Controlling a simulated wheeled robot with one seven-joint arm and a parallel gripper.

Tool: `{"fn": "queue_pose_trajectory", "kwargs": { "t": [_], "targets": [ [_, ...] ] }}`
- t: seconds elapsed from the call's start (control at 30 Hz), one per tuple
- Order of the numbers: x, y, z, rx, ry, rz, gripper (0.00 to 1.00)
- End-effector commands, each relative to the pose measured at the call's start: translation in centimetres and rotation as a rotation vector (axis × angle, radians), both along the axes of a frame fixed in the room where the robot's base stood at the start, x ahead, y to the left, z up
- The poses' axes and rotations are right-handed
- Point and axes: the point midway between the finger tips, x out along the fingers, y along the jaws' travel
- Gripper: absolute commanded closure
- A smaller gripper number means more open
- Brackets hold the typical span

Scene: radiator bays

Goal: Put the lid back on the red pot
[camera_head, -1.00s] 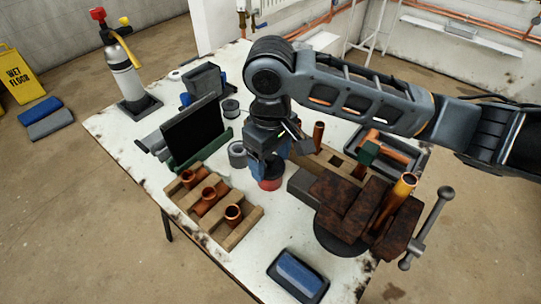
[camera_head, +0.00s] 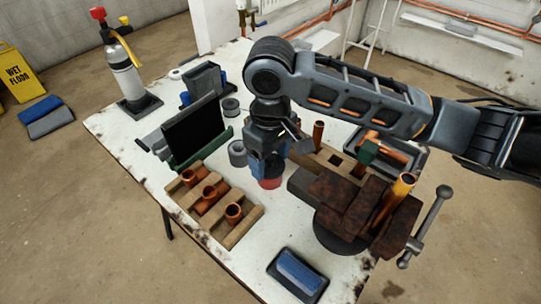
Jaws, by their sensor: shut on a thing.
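The red pot (camera_head: 270,183) stands on the white table, right of the wooden pipe rack. Only its red lower side shows clearly, because my gripper covers its top. My gripper (camera_head: 265,171) points down directly over the pot, with its blue-grey fingers close to the pot's top. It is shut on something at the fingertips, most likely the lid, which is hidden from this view. I cannot tell whether the lid touches the pot's rim.
A wooden rack (camera_head: 240,231) with copper fittings lies left of the pot. A rusty vise (camera_head: 352,208) holding a copper pipe stands close on the right. A black panel (camera_head: 196,132) and grey tape roll (camera_head: 237,153) are behind. A blue-topped tray (camera_head: 298,275) lies in front.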

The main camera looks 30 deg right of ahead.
Motion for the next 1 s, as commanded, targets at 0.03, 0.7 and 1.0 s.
{"fn": "queue_pose_trajectory", "kwargs": {
  "t": [0.03,0.7,1.0],
  "targets": [
    [0.0,0.0,0.0,0.000,0.000,0.000,0.58],
    [0.0,0.0,0.0,0.000,0.000,0.000,0.00],
    [0.0,0.0,1.3,0.001,0.000,0.001,0.00]
  ]
}}
